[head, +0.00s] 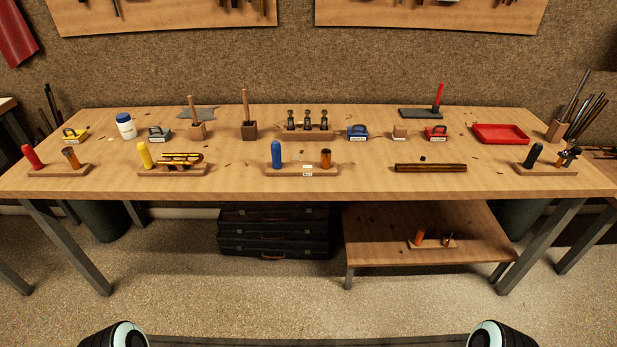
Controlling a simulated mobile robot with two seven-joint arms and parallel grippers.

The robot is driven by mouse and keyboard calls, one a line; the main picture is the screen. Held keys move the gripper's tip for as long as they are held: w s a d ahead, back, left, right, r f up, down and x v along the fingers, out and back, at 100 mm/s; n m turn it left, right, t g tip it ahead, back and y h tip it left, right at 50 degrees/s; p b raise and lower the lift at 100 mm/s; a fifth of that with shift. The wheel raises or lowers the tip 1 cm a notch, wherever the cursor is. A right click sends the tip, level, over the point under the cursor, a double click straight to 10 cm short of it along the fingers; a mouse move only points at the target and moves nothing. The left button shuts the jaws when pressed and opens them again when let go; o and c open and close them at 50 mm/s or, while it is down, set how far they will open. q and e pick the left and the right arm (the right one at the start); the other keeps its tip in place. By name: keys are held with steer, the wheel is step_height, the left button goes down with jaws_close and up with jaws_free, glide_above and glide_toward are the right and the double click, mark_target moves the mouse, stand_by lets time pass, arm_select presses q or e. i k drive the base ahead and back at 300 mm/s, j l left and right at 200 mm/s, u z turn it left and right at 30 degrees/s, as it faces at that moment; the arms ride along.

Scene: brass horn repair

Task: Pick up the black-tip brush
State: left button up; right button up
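I cannot pick out the black-tip brush for certain. A black rounded peg (534,154) stands tilted on a wooden holder (546,169) at the right end of the bench, beside a dark and coppery piece (568,156). Similar pegs in red (32,156), yellow (145,154) and blue (276,154) stand on holders to the left. Several thin rods, some dark, stand in a wooden block at the back right (556,130); their tips are too small to tell. Only rounded parts of my two arms show at the bottom edge; neither gripper is in view.
The wooden bench (370,184) spans the view. A red tray (500,134), a brass tube (430,168), small coloured boxes and wooden-handled tools stand on it. A lower shelf (390,228) holds another holder. Dark cases (273,233) lie under the bench. The floor in front is clear.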

mark_target(244, 91)
steer(key=i+j+z, duration=0.2)
steer(key=j, duration=0.25)
steer(key=i+j+z, duration=0.2)
steer(key=j, duration=0.25)
steer(key=i+j+z, duration=0.2)
steer(key=j, duration=0.25)
steer(key=j+z, duration=0.2)
steer(key=j, duration=0.25)
steer(key=j+z, duration=0.2)
steer(key=j, duration=0.35)
steer(key=i, duration=0.05)
